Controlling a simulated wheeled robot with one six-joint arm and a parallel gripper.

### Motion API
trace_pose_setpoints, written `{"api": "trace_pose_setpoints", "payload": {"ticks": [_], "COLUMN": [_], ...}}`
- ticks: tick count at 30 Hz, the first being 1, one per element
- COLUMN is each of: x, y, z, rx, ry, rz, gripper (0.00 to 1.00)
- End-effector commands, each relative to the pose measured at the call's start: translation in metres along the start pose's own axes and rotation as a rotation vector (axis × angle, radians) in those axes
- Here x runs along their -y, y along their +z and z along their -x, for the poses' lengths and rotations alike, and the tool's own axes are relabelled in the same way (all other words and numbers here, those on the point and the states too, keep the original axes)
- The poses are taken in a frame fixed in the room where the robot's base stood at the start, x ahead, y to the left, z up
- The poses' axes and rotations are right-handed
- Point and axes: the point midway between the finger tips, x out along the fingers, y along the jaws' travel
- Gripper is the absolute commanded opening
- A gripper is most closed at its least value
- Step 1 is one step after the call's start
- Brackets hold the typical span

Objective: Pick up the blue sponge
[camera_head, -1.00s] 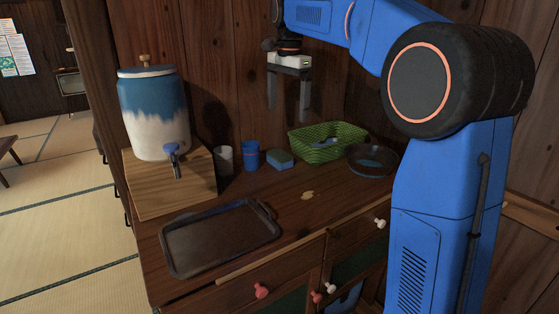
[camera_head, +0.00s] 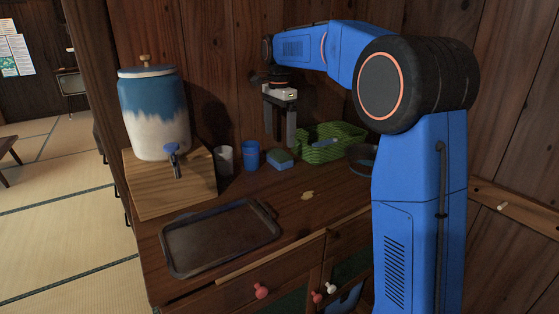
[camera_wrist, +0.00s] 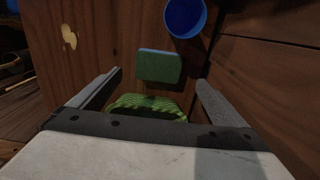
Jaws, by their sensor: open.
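The blue sponge (camera_head: 280,161) lies on the wooden counter, with a dark green top layer and blue below. It sits between the blue cup and the green basket. In the wrist view the sponge (camera_wrist: 159,66) shows beyond the fingertips, between their lines, with its green face towards me. My gripper (camera_head: 280,143) is open and empty, pointing down above the counter, close to the sponge and the basket's near left corner. In the wrist view my gripper's two fingers (camera_wrist: 160,78) stand wide apart. The gap in height between fingertips and sponge is hard to tell.
The blue cup (camera_head: 250,156) stands just left of the sponge, with a white cup (camera_head: 224,160) beyond it. The green basket (camera_head: 326,150) is close on the right, by a dark pan (camera_head: 361,157). A tray (camera_head: 220,240) lies at front left. A dispenser (camera_head: 155,118) stands on a wooden stand.

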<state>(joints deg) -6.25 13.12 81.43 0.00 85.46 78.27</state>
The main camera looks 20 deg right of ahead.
Motion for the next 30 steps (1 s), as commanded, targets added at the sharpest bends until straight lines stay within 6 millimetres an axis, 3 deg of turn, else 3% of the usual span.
{"api": "trace_pose_setpoints", "payload": {"ticks": [3,11,21,30], "x": [0.000,-0.001,-0.004,-0.004], "y": [0.000,0.000,0.000,0.000], "z": [-0.015,-0.030,-0.071,-0.075], "rx": [0.000,0.000,0.000,0.000], "ry": [0.001,0.001,0.001,0.000], "rz": [0.000,0.000,0.000,0.000], "gripper": [0.96,0.96,0.96,0.96]}}
